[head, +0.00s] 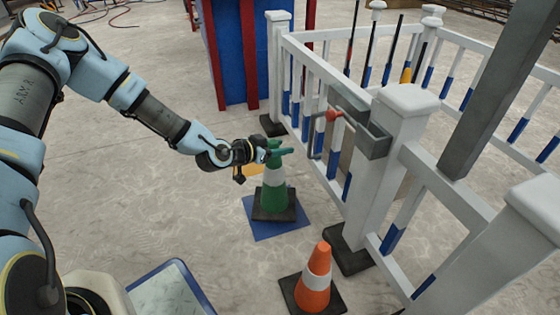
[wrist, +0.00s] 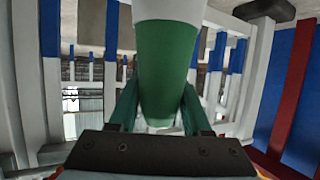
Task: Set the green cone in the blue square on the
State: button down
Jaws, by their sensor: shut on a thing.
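The green cone (head: 273,197) has a white band and a black base. It is upright in the head view, with its base over the blue square (head: 262,232) on the floor, toward the square's far part. I cannot tell whether the base touches the floor or hangs just above it. My gripper (head: 276,152) is shut on the cone near its top. In the wrist view the green cone (wrist: 167,70) stands between the two green fingers (wrist: 157,112), its white band at the top edge.
An orange cone (head: 315,282) stands in front, by the white railing (head: 315,125) on the right. A grey box with a red-knobbed lever (head: 350,125) is fixed to the railing.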

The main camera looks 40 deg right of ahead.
jog(key=shift+f+b, duration=0.65)
jog(key=shift+f, duration=0.85)
jog(key=shift+f, duration=0.15)
jog(key=shift+c, duration=1.7)
grip_release()
jog(key=shift+a+r, duration=0.15)
jog(key=shift+r, duration=0.05)
jog(key=p+v, duration=0.4)
jog(key=v, duration=0.7)
jog(key=shift+a, duration=0.35)
